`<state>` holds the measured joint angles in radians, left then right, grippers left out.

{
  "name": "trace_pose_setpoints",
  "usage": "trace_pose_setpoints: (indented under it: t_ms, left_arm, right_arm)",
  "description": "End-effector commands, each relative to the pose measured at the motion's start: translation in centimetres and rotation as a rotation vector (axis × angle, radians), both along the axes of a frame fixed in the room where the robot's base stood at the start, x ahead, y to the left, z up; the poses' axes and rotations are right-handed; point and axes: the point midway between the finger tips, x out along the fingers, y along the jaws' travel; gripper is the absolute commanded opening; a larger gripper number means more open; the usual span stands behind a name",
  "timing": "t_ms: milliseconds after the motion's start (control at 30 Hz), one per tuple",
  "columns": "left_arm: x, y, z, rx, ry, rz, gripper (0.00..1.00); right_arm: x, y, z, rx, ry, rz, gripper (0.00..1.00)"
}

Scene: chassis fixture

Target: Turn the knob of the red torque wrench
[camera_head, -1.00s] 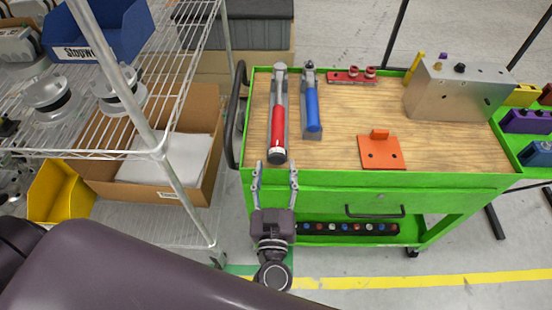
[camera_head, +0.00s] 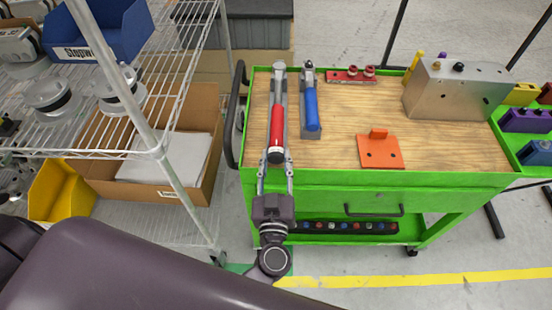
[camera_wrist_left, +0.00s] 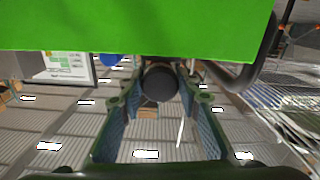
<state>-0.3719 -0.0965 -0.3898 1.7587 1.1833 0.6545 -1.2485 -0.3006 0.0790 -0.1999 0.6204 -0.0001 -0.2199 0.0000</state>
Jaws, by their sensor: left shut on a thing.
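The red torque wrench (camera_head: 277,124) lies in a grey holder on the wooden top of the green cart, its black knob end (camera_head: 275,157) at the cart's front edge. My left gripper (camera_head: 275,163) reaches in from the front, and its two fingers are closed on the sides of the knob. In the left wrist view the round dark knob (camera_wrist_left: 159,83) sits between the fingertips, seen end-on. The blue torque wrench (camera_head: 312,107) lies beside the red one on the right. My right gripper is not in view.
An orange plate (camera_head: 380,152) lies right of the wrenches, a red block (camera_head: 352,76) behind. A metal box (camera_head: 458,92) stands at the right of the green cart (camera_head: 340,180). The cart's black handle (camera_head: 237,115) and a wire shelf (camera_head: 165,150) are close on the left.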

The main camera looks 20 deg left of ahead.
Motion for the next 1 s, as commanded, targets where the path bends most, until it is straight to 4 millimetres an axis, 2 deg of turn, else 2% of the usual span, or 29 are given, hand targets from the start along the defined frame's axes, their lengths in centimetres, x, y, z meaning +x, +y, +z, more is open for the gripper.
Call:
trace_pose_setpoints:
  t_ms: [133,433,800,833,967,1000]
  left_arm:
    - [0.0,0.0,0.1,-0.039,-0.011,0.002,0.07]
    - [0.0,0.0,0.1,-0.221,-0.062,0.001,0.07]
    - [0.0,-0.1,0.0,-0.243,-0.07,0.0,0.07]
    - [0.0,-0.1,0.0,-0.243,-0.07,0.0,0.34]
    - [0.0,-0.1,0.0,-0.243,-0.07,0.0,0.49]
    - [0.0,-0.1,0.0,-0.243,-0.07,0.0,0.49]
  right_arm:
    - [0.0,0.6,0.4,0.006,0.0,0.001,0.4]
    - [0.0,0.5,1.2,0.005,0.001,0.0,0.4]
    - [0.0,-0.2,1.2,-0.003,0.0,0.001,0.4]
    - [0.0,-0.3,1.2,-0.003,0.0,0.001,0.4]
    - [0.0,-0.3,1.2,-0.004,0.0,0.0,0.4]
    - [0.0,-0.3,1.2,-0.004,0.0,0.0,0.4]
